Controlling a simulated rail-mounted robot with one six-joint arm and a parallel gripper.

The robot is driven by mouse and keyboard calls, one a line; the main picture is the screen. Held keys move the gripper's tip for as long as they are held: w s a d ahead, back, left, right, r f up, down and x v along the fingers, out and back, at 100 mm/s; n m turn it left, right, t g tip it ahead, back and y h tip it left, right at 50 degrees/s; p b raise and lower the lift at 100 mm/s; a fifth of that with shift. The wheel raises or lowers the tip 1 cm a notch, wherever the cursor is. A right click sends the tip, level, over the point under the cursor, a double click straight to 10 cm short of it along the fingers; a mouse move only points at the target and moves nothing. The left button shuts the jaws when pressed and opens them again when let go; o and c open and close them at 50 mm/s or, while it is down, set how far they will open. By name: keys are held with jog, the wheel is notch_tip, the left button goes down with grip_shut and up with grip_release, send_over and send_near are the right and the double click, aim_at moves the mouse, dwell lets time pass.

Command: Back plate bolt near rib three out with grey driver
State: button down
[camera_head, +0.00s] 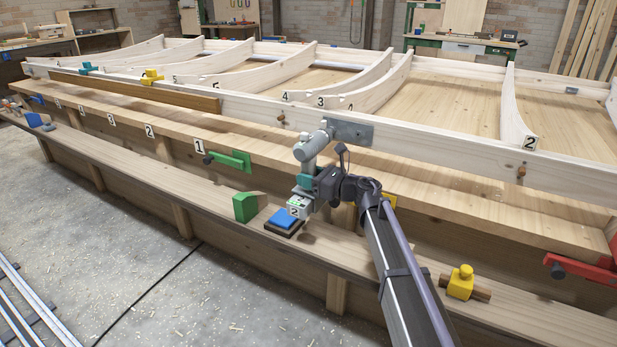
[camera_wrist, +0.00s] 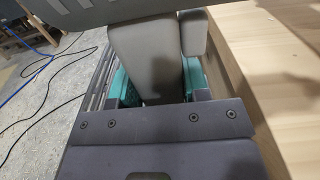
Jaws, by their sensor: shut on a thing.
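The grey driver (camera_head: 312,148) is upright in my gripper (camera_head: 306,183), which is shut around it with teal fingertips. Its foot (camera_head: 298,207) carries a label 2. The driver's nose is at the left end of the steel back plate (camera_head: 354,132) on the long pale beam; I cannot tell whether it touches. The plate sits below rib three (camera_head: 372,88), near label 3. No bolt can be made out. In the wrist view, the grey driver body (camera_wrist: 145,55) stands between the teal pads of my gripper (camera_wrist: 157,84).
A green block (camera_head: 245,207) and a blue-topped pad (camera_head: 285,221) lie on the lower ledge. A green clamp (camera_head: 230,160) is left of the driver. A yellow clamp (camera_head: 461,282) and a red clamp (camera_head: 580,268) are at the right. The ledge is bare between blue pad and yellow clamp.

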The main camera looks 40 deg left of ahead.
jog(key=shift+s+d, duration=0.15)
jog(key=shift+s, duration=0.6)
jog(key=shift+s+d, duration=0.1)
jog(key=shift+s, duration=0.6)
jog(key=s+d, duration=0.3)
jog(key=d, duration=0.4)
jog(key=shift+d, duration=0.25)
